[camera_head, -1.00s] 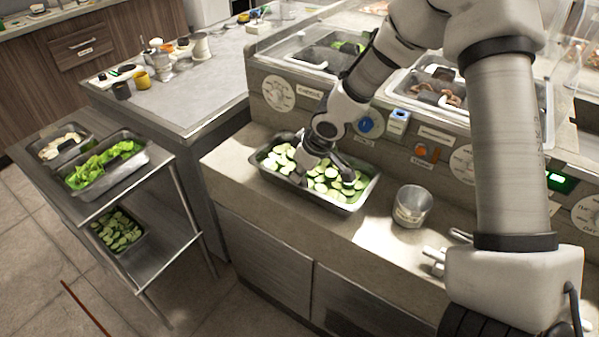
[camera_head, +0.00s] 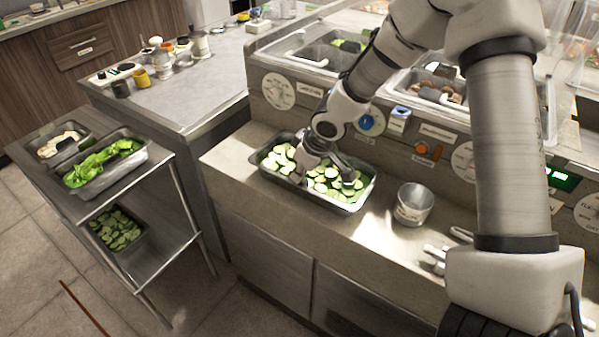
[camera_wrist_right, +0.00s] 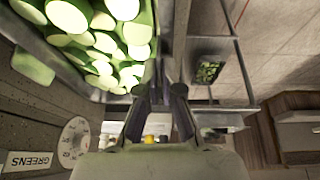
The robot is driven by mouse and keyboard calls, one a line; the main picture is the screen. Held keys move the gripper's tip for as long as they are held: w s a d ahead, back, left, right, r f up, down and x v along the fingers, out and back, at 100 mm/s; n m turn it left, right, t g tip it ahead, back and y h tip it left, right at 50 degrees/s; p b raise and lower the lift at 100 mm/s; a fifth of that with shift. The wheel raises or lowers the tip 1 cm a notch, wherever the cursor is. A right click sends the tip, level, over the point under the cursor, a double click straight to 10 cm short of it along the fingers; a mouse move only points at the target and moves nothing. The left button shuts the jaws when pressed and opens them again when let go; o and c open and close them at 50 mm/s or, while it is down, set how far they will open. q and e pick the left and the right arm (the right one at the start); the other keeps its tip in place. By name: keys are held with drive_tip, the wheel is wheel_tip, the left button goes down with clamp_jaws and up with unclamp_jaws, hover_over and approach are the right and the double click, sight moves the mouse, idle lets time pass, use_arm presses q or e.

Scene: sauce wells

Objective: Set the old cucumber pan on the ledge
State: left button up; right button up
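The old cucumber pan (camera_head: 358,205), a metal pan part-full of cucumber slices, is at the counter's front ledge (camera_head: 232,160). I cannot tell whether its base fully rests there. My right gripper (camera_head: 300,178) reaches down at the pan, with its fingers partly hidden by the wrist and slices. In the right wrist view the fingers (camera_wrist_right: 161,95) are close together at the pan's rim and appear shut on it; the slices (camera_wrist_right: 105,40) show beside them. A second pan of cucumber slices (camera_head: 117,231) stands on the cart's lower shelf. My left gripper is not in view.
A metal cup (camera_head: 413,204) stands on the ledge right of the pan. The labelled counter front with a blue button (camera_head: 370,122) rises behind. At left, a cart (camera_head: 160,185) bears a pan of greens (camera_head: 105,163) and a pale-food pan (camera_head: 62,142). The ledge's left end is bare.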

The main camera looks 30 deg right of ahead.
drive_tip(key=o, duration=0.5)
drive_tip(key=shift+c, duration=0.2)
drive_tip(key=shift+s, duration=0.1)
drive_tip(key=v, duration=1.2)
